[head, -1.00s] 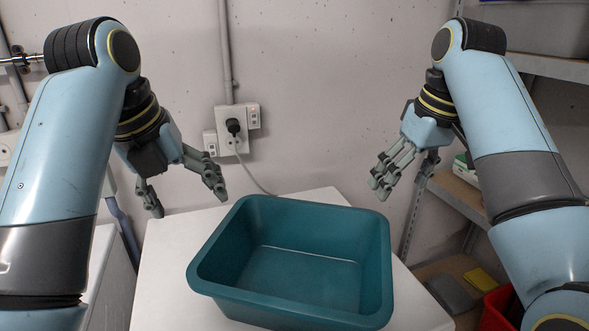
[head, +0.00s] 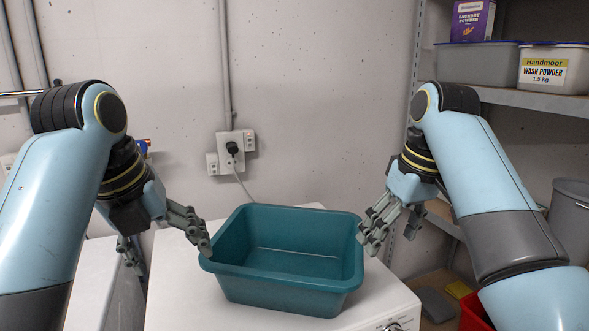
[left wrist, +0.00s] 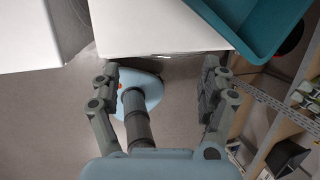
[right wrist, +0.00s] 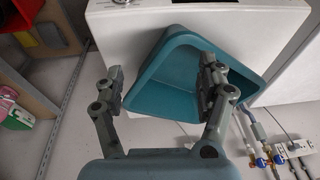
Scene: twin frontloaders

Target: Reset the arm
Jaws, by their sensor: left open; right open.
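My left gripper (head: 168,242) is open and empty to the left of a teal basin (head: 262,292), above the gap between two white machines. It also shows open in the left wrist view (left wrist: 160,98), with floor and part of my own base below it. My right gripper (head: 388,238) is open and empty beside the basin's right rim, apart from it as far as I can tell. In the right wrist view it also shows open (right wrist: 160,88), with the basin (right wrist: 170,95) beyond its fingers. The basin stands upright and empty on the white machine.
The white machine (head: 180,290) carries the basin; another white machine (head: 105,285) stands to its left. A shelf rack (head: 520,99) at the right holds a grey box, a wash powder tub (head: 545,70) and a purple laundry powder box (head: 472,20). A red container (head: 473,312) stands low right.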

